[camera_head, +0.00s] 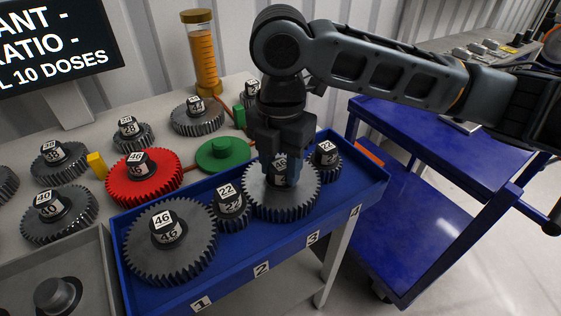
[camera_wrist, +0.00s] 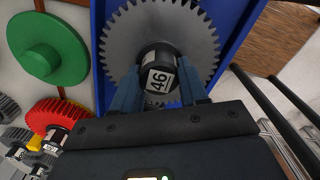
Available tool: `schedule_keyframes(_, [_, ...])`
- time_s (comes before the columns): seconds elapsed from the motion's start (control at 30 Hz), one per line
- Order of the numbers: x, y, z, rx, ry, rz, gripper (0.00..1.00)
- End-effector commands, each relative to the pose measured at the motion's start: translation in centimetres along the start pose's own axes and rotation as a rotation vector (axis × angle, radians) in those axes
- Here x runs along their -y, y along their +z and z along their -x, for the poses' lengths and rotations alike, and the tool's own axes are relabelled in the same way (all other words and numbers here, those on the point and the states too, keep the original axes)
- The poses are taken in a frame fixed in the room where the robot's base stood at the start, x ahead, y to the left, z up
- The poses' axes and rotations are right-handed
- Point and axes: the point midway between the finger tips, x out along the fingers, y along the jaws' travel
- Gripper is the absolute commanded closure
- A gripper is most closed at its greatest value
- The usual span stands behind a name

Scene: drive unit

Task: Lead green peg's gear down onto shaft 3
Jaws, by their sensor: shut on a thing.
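My gripper (camera_head: 281,172) is shut on the black hub of a large grey gear (camera_head: 281,201) over the blue tray (camera_head: 285,250), above the number 3 place. In the wrist view the fingers (camera_wrist: 160,88) grip both sides of the hub, marked 46, and the gear (camera_wrist: 118,40) shows its full toothed rim at the top. Shaft 3 is hidden beneath the gear. I cannot tell whether the gear rests fully down or is slightly raised. The round green base with its knob (camera_head: 222,152) stands bare behind the tray; it shows in the wrist view too (camera_wrist: 48,50).
In the tray, a large 46 gear (camera_head: 168,260) is at place 1, a small 22 gear (camera_head: 231,213) at place 2 and another small 22 gear (camera_head: 326,163) at place 4. A red gear (camera_head: 144,180) and several grey gears stand behind. A blue cart (camera_head: 440,140) is at right.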

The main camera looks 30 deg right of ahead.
Motion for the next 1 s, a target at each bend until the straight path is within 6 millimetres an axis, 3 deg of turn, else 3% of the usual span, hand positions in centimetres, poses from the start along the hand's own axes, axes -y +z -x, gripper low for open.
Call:
schedule_keyframes(0.47, [-0.04, 0.04, -0.14, 0.001, 0.003, 0.000, 1.00])
schedule_keyframes(0.5, [-0.04, 0.04, -0.13, 0.001, 0.003, 0.000, 0.55])
schedule_keyframes(0.8, [-0.02, 0.01, -0.23, 0.000, 0.001, 0.000, 0.27])
schedule_keyframes(1.0, [0.03, -0.03, -0.40, 0.000, -0.002, 0.000, 0.27])
